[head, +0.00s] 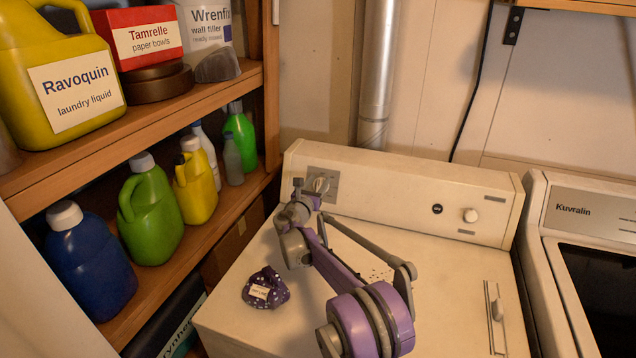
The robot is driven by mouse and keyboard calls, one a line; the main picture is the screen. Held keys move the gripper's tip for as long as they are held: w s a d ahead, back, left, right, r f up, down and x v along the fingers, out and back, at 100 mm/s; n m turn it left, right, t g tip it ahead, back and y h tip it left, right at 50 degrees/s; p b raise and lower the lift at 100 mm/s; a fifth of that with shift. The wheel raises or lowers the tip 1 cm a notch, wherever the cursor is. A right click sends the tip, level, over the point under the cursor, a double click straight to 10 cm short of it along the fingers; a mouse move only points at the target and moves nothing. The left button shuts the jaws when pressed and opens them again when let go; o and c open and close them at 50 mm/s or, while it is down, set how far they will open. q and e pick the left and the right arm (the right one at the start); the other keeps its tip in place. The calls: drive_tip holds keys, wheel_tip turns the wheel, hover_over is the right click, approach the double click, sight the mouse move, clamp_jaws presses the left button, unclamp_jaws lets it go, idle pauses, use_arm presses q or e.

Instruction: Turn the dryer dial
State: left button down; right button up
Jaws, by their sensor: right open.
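The dryer (410,258) is a cream machine with a raised control panel at its back. A round dial (320,184) sits on a grey plate at the panel's left end. A smaller round knob (470,215) is on the panel's right part. My right gripper (307,192) is open at the left dial, its fingers just left of and below it. I cannot tell whether they touch the dial. My left gripper is not in view.
A purple dotted cloth bundle (266,290) lies on the dryer top. A wooden shelf (215,92) with several bottles stands close on the left. A Kuvralin machine (590,230) stands at the right. A metal duct (378,80) rises behind the dryer.

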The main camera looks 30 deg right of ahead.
clamp_jaws()
